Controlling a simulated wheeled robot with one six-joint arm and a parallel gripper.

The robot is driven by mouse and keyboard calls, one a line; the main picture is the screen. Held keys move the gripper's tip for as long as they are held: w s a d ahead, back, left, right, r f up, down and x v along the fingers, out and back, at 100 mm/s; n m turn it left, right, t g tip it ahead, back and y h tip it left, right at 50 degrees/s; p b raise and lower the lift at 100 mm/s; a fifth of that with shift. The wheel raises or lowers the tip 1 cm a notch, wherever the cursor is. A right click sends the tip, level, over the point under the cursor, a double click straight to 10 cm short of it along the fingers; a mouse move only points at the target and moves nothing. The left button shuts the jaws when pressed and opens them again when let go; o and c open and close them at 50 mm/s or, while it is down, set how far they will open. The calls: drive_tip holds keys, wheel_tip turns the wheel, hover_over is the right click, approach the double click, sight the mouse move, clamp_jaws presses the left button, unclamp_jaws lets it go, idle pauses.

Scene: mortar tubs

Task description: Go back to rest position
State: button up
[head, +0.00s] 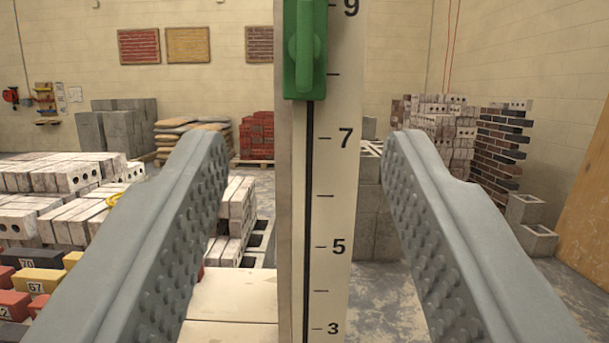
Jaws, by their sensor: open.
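My gripper (306,150) is open, with its two grey studded fingers spread wide and nothing between them. Beyond the gap stands an upright cream scale post (330,215) with a dark slot and the numbers 9, 7, 5 and 3. A green slider with a handle (305,50) sits on the slot at the top of the picture, near the 9, above the fingertips. The fingers do not appear to touch the post or the slider. The post's top and foot are out of view.
Stacked pale bricks (65,172) and numbered coloured blocks (38,281) lie at the left. Red bricks (257,136), grey blocks (118,127) and sacks (190,130) stand at the back. More brick stacks (440,125) and hollow blocks (537,240) stand at the right. Some floor (385,290) is bare.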

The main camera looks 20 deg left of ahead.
drive_tip(key=s+a+m+g+h, duration=0.2)
drive_tip(key=s+h, duration=0.1)
drive_tip(key=s, duration=0.8)
drive_tip(key=s+a+m+g+h, duration=0.1)
drive_tip(key=s+a+g+h, duration=0.1)
drive_tip(key=s, duration=0.9)
drive_tip(key=shift+s+a+f+m+h, duration=0.15)
drive_tip(key=shift+a+f+m+h, duration=0.25)
drive_tip(key=shift+h, duration=0.6)
